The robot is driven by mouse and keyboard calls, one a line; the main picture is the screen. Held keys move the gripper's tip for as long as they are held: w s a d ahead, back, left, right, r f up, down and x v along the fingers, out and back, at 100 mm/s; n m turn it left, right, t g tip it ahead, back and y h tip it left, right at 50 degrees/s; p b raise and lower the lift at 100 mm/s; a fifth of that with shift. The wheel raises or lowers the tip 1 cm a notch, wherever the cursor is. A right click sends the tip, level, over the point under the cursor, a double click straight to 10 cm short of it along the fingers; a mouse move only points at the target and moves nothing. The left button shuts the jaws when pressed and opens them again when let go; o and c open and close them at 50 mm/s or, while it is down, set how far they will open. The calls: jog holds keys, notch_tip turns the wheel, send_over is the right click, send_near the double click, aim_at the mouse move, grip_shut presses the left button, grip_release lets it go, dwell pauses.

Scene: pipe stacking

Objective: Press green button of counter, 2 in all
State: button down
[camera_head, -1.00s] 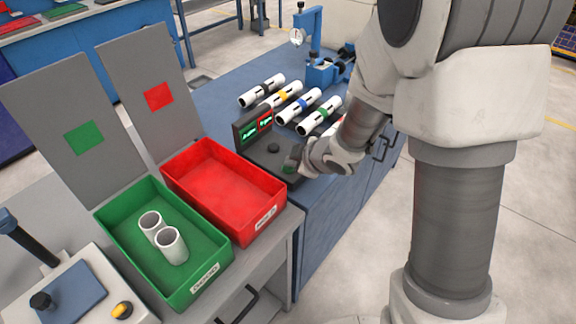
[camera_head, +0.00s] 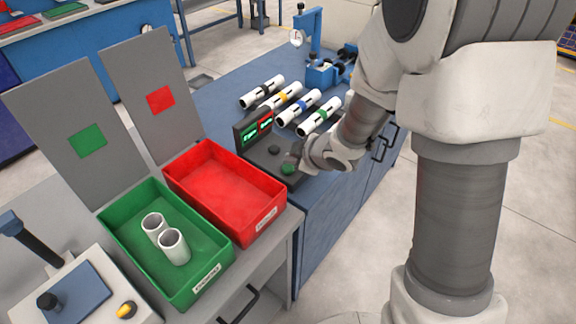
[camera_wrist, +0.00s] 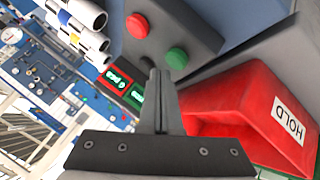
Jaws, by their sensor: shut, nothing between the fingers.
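The counter (camera_head: 262,160) is a dark box on the blue bench, with a green and a red lit display (camera_head: 257,131) at its back. Its green button (camera_head: 288,169) shows at the front, just below my gripper (camera_head: 295,154). In the wrist view, my gripper's fingers (camera_wrist: 160,73) are shut and empty. Their tips lie just beside the green button (camera_wrist: 176,58) in that picture, and the button's face is uncovered. The red button (camera_wrist: 137,25) is farther off. I cannot read the display digits surely.
A red bin (camera_head: 225,188) marked HOLD in the wrist view stands close to the counter and is empty. Several banded pipes (camera_head: 298,107) lie on the bench behind the counter.

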aim_at(292, 169)
jog(key=shift+r+p, duration=2.3)
jog(key=shift+r, duration=0.3)
jog(key=shift+f, duration=0.1)
jog(key=s+d+r+m+t+h+p, duration=0.1)
jog(key=s+d+r+m+h, duration=0.25)
jog(key=d+r, duration=0.35)
jog(key=s+d+r+m+h+p, duration=0.1)
jog(key=s+d+r+m+h, duration=0.1)
jog(key=d+r+m, duration=0.45)
jog(key=s+r+m+g+p, duration=0.1)
jog(key=s+r+m, duration=0.2)
jog(key=s, duration=0.6)
jog(key=s+r+m+g, duration=0.2)
jog(key=s+r, duration=0.4)
jog(key=s, duration=0.3)
jog(key=shift+s+m+p, duration=0.3)
jog(key=shift+m+p, duration=0.1)
